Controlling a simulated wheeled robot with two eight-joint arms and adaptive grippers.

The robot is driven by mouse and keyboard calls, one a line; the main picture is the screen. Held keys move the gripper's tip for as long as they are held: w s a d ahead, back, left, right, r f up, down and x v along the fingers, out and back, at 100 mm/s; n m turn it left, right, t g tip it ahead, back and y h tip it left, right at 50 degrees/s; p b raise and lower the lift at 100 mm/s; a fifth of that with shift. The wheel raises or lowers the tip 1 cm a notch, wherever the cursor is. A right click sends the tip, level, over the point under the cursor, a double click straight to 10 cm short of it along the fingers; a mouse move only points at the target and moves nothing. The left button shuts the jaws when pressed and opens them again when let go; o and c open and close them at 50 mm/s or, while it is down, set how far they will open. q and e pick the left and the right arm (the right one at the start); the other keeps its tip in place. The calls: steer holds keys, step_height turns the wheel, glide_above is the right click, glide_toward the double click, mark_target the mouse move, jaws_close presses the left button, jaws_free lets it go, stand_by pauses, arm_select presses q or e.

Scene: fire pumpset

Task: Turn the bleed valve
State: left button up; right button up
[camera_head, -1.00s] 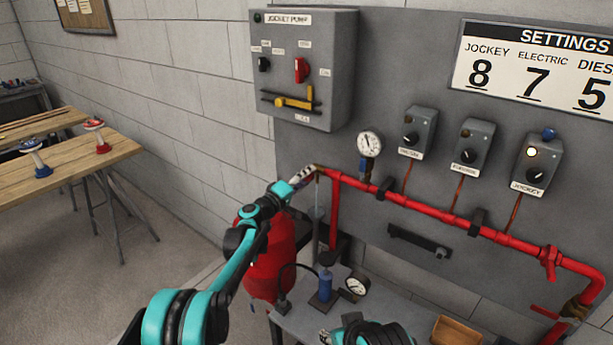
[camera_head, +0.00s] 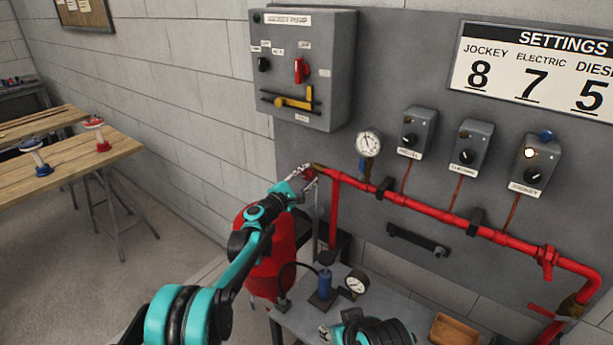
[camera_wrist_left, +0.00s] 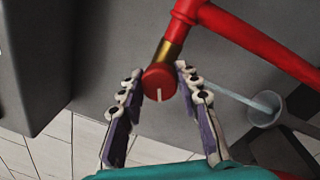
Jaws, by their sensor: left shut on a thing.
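The bleed valve shows in the left wrist view as a round red knob (camera_wrist_left: 158,80) with a white line on its face, on a brass stem at the end of the red pipe. The white line runs nearly upright in that view. My left gripper (camera_wrist_left: 160,74) is shut on the knob, one finger on each side. In the head view my left gripper (camera_head: 308,174) is at the left end of the red pipe (camera_head: 425,207), and the knob is mostly hidden there. My right gripper (camera_head: 326,333) only partly shows at the bottom edge, so its jaws cannot be read.
A pressure gauge (camera_head: 368,144) stands above the pipe near its left end. The jockey pump box (camera_head: 303,68) hangs above. A grey bench (camera_head: 300,323) below carries a small blue pump (camera_head: 325,285) and another gauge (camera_head: 356,283). A red tank (camera_head: 268,268) stands behind my left arm.

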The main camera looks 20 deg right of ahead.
arm_select(q)
steer(key=n, duration=0.7)
steer(key=shift+y+p, duration=0.3)
steer(key=shift+y, duration=0.1)
steer(key=shift+n, duration=0.3)
steer(key=o, duration=1.2)
steer(key=shift+c, duration=0.2)
steer(key=shift+a, duration=0.1)
steer(key=v, duration=1.2)
steer(key=shift+f, duration=0.15)
